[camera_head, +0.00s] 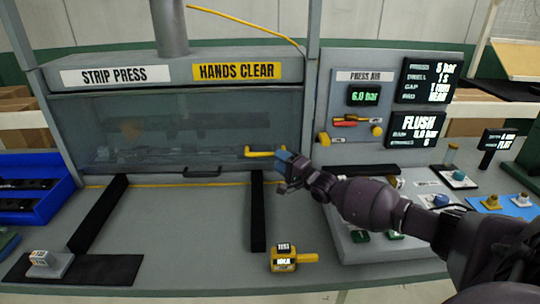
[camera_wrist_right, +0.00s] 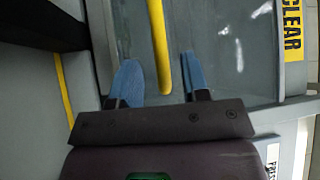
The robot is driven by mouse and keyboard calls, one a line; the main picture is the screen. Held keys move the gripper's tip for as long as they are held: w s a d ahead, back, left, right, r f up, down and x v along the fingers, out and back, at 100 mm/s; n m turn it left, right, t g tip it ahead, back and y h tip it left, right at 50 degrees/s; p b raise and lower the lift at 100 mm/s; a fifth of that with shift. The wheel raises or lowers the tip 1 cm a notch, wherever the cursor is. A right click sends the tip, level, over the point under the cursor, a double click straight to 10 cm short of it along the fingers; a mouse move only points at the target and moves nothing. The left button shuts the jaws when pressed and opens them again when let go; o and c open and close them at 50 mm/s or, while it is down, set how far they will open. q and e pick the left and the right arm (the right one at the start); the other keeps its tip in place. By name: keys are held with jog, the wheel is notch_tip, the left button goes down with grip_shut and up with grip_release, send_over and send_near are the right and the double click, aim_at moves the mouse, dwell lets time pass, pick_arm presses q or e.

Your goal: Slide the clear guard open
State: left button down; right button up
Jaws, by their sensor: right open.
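The clear guard (camera_head: 180,125) is a see-through panel across the front of the strip press. It is down, with its lower edge near the yellow line on the bench. A yellow handle (camera_head: 262,152) is at its lower right; the same handle shows in the right wrist view (camera_wrist_right: 160,50). My right gripper (camera_head: 283,160) is at the right end of this handle. In the right wrist view its two blue fingertips (camera_wrist_right: 161,80) are apart, with the yellow bar between them and a gap on each side. My left gripper is not in view.
A dark handle (camera_head: 202,171) sits at the guard's bottom middle. Two black strips (camera_head: 258,215) lie on the bench. A yellow gauge (camera_head: 285,258) stands near the front edge, and a grey block (camera_head: 48,262) at front left. A control panel (camera_head: 345,100) rises at right, blue bins (camera_head: 30,190) at left.

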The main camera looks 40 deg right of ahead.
aim_at(270, 154)
jog(key=shift+x, duration=2.35)
grip_shut()
